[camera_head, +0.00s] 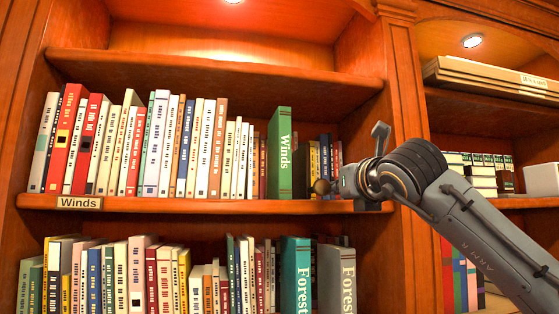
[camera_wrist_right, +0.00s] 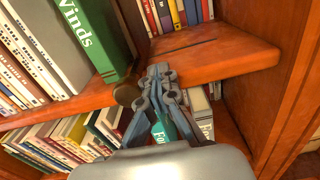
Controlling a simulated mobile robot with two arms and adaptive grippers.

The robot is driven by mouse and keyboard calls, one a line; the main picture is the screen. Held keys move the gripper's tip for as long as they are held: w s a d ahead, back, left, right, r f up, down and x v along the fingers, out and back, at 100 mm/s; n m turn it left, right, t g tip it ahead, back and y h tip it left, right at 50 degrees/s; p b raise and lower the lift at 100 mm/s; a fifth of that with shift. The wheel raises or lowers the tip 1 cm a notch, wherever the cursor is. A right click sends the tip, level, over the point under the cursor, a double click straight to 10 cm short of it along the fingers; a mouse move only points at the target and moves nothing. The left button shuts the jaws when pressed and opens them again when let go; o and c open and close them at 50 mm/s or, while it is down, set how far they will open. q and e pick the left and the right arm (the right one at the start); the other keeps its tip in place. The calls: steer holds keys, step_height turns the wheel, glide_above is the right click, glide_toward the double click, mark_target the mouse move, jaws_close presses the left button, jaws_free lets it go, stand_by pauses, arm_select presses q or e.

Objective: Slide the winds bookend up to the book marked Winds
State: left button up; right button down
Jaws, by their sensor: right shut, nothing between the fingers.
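The green book marked Winds (camera_head: 280,155) stands upright on the upper shelf, at the right end of a row; it also shows in the wrist view (camera_wrist_right: 98,40). A round brown knob (camera_head: 320,187), likely part of the winds bookend, sits just right of the book, low at the shelf's front. In the wrist view the knob (camera_wrist_right: 126,94) is near the book's lower edge; the rest of the bookend is not clear. My right gripper (camera_wrist_right: 158,72) is shut and empty, beside the knob on its right. I cannot tell whether they touch. My left gripper is out of view.
Smaller books (camera_head: 326,158) stand behind, right of the Winds book. A Winds label (camera_head: 79,203) is on the shelf edge. The lower shelf holds a teal Forest book (camera_head: 296,275) and a grey Forest one (camera_head: 336,280). A wooden upright (camera_wrist_right: 290,90) bounds the bay on the right.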

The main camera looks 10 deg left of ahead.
mark_target(316, 188)
steer(key=shift+s+a+b, duration=0.15)
steer(key=shift+s+a, duration=0.1)
steer(key=shift+a, duration=0.5)
steer(key=shift+s+a+b, duration=0.2)
steer(key=shift+s+a, duration=0.1)
steer(key=shift+a, duration=0.45)
steer(key=shift+s+a+b, duration=0.15)
steer(key=shift+s+a, duration=0.1)
steer(key=shift+a, duration=0.5)
steer(key=shift+s+a, duration=0.3)
steer(key=shift+a, duration=0.45)
steer(key=shift+s+a, duration=0.3)
steer(key=shift+a, duration=0.45)
steer(key=shift+s+a, duration=0.3)
steer(key=shift+a, duration=0.45)
steer(key=d, duration=0.1)
steer(key=w+d+b, duration=0.1)
steer(key=d, duration=0.1)
steer(key=shift+w+d, duration=0.2)
